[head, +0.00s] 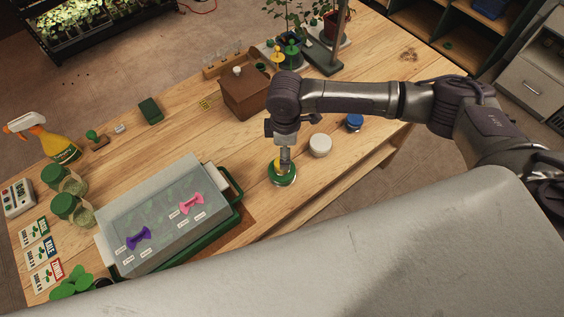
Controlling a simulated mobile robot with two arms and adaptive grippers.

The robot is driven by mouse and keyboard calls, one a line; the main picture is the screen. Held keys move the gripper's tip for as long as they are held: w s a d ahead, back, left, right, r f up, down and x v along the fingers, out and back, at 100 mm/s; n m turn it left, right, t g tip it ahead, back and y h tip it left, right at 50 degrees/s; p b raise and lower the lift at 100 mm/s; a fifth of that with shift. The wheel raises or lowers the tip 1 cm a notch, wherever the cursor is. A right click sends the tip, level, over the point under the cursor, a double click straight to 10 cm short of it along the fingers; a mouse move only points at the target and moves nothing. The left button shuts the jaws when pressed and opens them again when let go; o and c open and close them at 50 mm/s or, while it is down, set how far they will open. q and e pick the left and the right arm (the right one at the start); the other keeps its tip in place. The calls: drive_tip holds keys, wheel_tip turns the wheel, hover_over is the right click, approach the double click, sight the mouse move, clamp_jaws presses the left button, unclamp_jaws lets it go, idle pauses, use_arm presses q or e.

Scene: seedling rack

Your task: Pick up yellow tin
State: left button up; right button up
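My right arm comes in from the right and its gripper (284,168) points down at the bench. Directly below it is a round green tin (283,181) with a light rim. A small yellow part (277,162) shows beside the fingers, over the green tin; it may be the yellow tin, mostly hidden by the gripper. I cannot tell whether the fingers touch or grip it. My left gripper is not in view.
A white round tin (320,145) and a blue one (354,122) stand to the right. A grey-lidded tray (165,222) with purple and pink handles lies left. A brown box (243,94) stands behind. The wooden bench (185,135) is clear between tray and box.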

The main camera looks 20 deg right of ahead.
drive_tip(key=shift+f, duration=0.75)
drive_tip(key=f, duration=0.1)
drive_tip(key=f+p, duration=0.2)
drive_tip(key=f, duration=0.1)
drive_tip(key=shift+a+f, duration=0.1)
drive_tip(key=shift+a, duration=0.25)
drive_tip(key=shift+f, duration=0.55)
drive_tip(key=c, duration=1.2)
drive_tip(key=shift+r, duration=0.1)
drive_tip(key=shift+c, duration=0.2)
